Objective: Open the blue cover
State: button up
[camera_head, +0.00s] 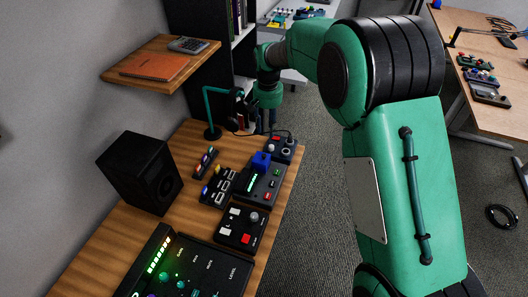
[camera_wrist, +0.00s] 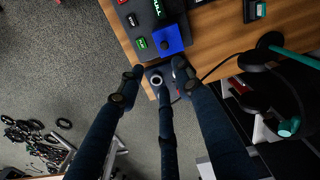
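The blue cover (camera_head: 261,160) is a small box shape on a dark control panel (camera_head: 250,196) with a green-lit strip, on the wooden desk. It looks closed down; what is under it is hidden. In the wrist view the blue cover (camera_wrist: 168,40) is at the upper middle, beyond the fingertips. My gripper (camera_wrist: 158,80) has dark fingers spread apart with nothing held, over the desk edge and the small panel beside the cover. In the head view my gripper (camera_head: 265,124) is behind the cover, at the desk's far end, apart from it.
A small panel with a round knob (camera_head: 283,147) sits just behind the cover. A headphone stand (camera_head: 211,115) with dark headphones is close to my gripper's left. More button panels (camera_head: 240,228) and a speaker (camera_head: 141,172) fill the desk. Open floor lies right of the desk.

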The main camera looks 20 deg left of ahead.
aim_at(264, 155)
jog(key=shift+a+f, duration=0.7)
jog(key=shift+f, duration=0.15)
notch_tip(264, 155, down, 13)
jog(key=b, duration=0.3)
jog(key=shift+f, duration=0.2)
grip_shut()
